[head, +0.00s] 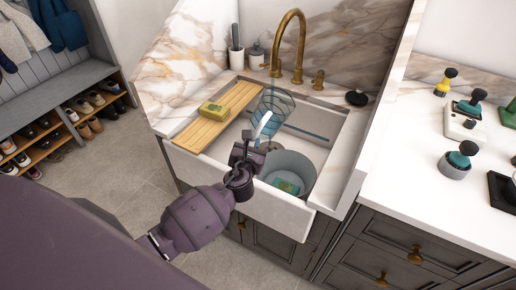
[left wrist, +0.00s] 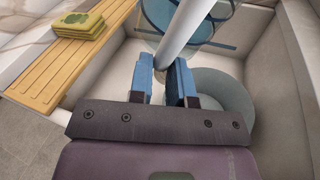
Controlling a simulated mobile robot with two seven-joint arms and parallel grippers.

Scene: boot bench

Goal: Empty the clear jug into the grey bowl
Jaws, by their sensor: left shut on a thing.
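The clear jug (head: 273,103) is see-through with a bluish rim and a pale handle (head: 264,124). It is over the sink, in front of the brass tap. My left gripper (head: 250,150) is shut on the jug's handle, which shows as a thick pale bar between blue finger pads (left wrist: 167,82) in the left wrist view. The jug body (left wrist: 217,14) is partly cut off there. I cannot tell what is in it. The grey bowl (head: 305,165) stands in the sink, below and right of the gripper, with a greenish thing (head: 287,186) inside. My right gripper is not in view.
A wooden board (head: 222,116) bridges the sink's left side, with a yellow-green sponge (head: 213,109) on it. The brass tap (head: 290,20) rises behind the jug. The white sink front (head: 240,193) lies under my arm. Several small items stand on the right counter (head: 400,150).

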